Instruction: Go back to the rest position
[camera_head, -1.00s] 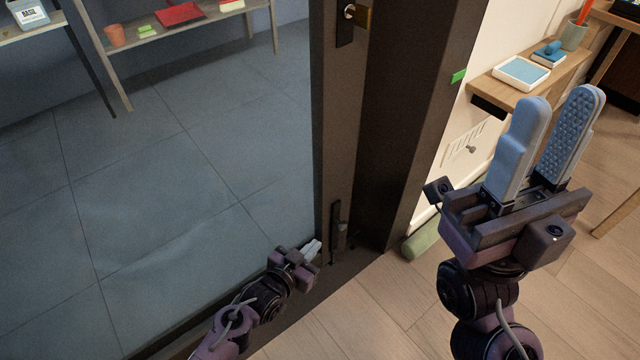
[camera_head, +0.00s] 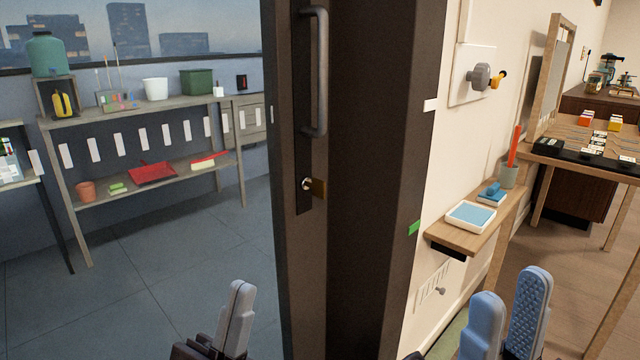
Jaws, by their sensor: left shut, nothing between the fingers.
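My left gripper (camera_head: 238,290) shows at the bottom of the head view, left of the dark door post. Its pale grey fingers are together, pointing up, with nothing between them. My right gripper (camera_head: 512,300) is at the bottom right, in front of the cream wall. Its two blue-grey padded fingers stand apart with an empty gap. Both grippers are clear of the shelves and hold nothing. The lower parts of both arms are cut off by the bottom edge.
A dark door frame (camera_head: 375,170) with a long handle (camera_head: 315,72) and a lock (camera_head: 307,185) stands between the grippers. A wooden wall shelf (camera_head: 455,238) with a blue-and-white tray (camera_head: 471,216) is beyond my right gripper. A grey shelf unit (camera_head: 135,118) stands at left, with open floor before it.

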